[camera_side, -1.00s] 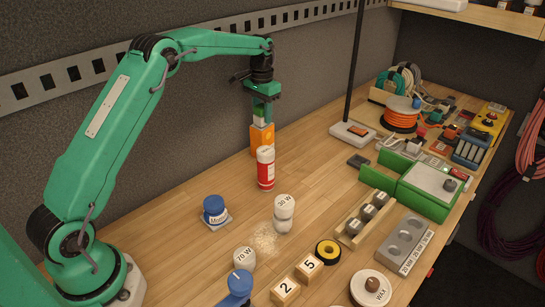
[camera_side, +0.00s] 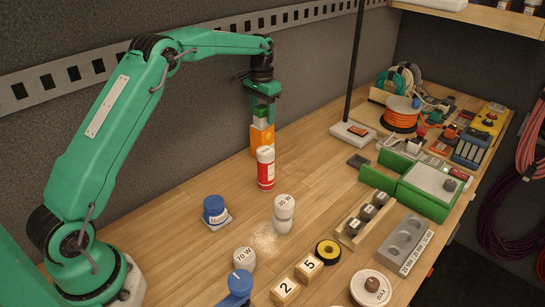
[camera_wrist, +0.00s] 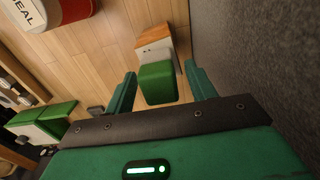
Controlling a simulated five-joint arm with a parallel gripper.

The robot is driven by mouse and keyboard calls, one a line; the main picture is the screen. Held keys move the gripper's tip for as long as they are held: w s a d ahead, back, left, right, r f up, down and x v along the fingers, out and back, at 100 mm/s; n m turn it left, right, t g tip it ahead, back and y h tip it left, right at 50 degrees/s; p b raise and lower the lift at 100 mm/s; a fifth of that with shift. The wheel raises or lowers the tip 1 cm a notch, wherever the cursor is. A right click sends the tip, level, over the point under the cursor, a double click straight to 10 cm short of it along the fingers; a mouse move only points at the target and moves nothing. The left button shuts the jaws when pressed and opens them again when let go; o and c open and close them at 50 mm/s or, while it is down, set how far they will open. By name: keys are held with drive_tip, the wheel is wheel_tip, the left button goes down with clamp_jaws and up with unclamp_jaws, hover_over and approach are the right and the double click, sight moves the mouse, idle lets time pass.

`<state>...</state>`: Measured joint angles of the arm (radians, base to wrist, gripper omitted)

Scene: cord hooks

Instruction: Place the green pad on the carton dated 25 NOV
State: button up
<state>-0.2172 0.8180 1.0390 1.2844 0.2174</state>
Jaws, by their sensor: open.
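The green pad (camera_side: 261,112), green on top with a whitish lower part, appears to rest on top of an orange carton (camera_side: 262,139) near the back wall. No date can be read on the carton. My gripper (camera_side: 264,108) is above the carton with its fingers open on either side of the pad. In the wrist view, the green pad (camera_wrist: 158,83) lies between the spread fingers (camera_wrist: 161,82), with gaps at both sides. The carton's orange edge (camera_wrist: 153,34) shows beyond the pad's pale part.
A red and white can (camera_side: 265,168) stands close in front of the carton. A stand base (camera_side: 352,133) is to the right. The wall is close behind.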

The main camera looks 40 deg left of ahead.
sight(262, 107)
wheel_tip(262, 107, up, 11)
drive_tip(key=shift+r, duration=0.45)
idle(0.7)
drive_tip(key=s+d+r+t, duration=0.1)
drive_tip(key=s+d+r, duration=0.35)
drive_tip(key=s, duration=0.35)
drive_tip(key=s+d+r+t, duration=0.2)
drive_tip(key=s+d+r, duration=0.25)
drive_tip(key=s, duration=0.45)
drive_tip(key=s+d+f+t, duration=0.1)
drive_tip(key=s+f, duration=0.3)
drive_tip(key=s, duration=0.5)
drive_tip(key=s+d+f+t, duration=0.1)
drive_tip(key=s+d+f, duration=0.2)
drive_tip(key=s, duration=0.7)
drive_tip(key=shift+s+f+t, duration=0.2)
drive_tip(key=shift+f+t, duration=0.1)
drive_tip(key=shift+f, duration=0.8)
